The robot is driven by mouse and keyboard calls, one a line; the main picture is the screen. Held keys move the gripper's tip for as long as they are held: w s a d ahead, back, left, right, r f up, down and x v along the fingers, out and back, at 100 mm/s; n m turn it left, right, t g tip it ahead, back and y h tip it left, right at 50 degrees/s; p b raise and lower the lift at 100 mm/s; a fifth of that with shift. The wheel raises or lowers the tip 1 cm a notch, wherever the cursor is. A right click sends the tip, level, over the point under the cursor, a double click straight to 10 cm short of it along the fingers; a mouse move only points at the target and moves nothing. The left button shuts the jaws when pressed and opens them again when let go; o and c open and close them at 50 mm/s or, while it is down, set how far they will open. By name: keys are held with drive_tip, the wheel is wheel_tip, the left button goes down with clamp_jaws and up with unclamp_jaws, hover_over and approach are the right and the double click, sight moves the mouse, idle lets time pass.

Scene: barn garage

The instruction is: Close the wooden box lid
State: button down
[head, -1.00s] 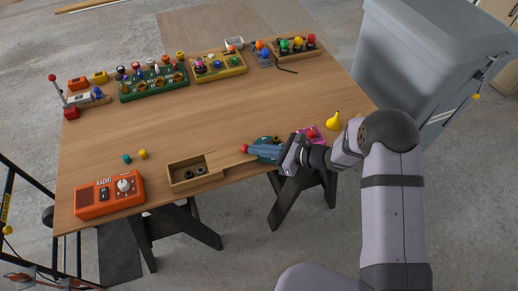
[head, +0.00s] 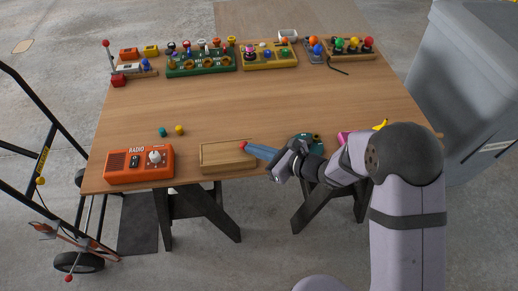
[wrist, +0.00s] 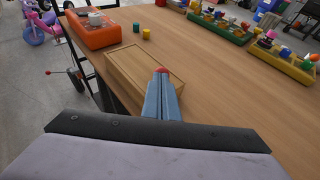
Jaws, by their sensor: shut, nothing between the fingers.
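The wooden box (head: 228,168) sits near the front edge of the table, and its lid (head: 226,152) now lies over the whole top. In the wrist view the lid (wrist: 140,70) also covers the box, and no opening shows. My gripper (head: 243,146) is shut and empty, with its red fingertips at the right end of the box. In the wrist view its blue fingers (wrist: 161,72) point at the near part of the lid; I cannot tell whether they touch it.
An orange radio (head: 139,164) stands left of the box. A teal cylinder (head: 163,132) and a yellow cylinder (head: 179,130) stand behind it. Button panels (head: 201,62) line the back edge. A yellow banana (head: 381,125) lies at right. The middle of the table is clear.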

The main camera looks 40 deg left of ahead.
drive_tip(key=shift+s+a+r, duration=0.1)
drive_tip(key=shift+s+r, duration=0.05)
drive_tip(key=shift+s, duration=0.05)
drive_tip(key=shift+w+d+r, duration=0.1)
drive_tip(key=shift+d+r, duration=0.1)
drive_tip(key=shift+d, duration=0.2)
drive_tip(key=b+v, duration=0.1)
drive_tip(key=v, duration=1.2)
drive_tip(key=shift+d+f, duration=0.15)
drive_tip(key=shift+f, duration=0.05)
drive_tip(key=shift+w, duration=0.1)
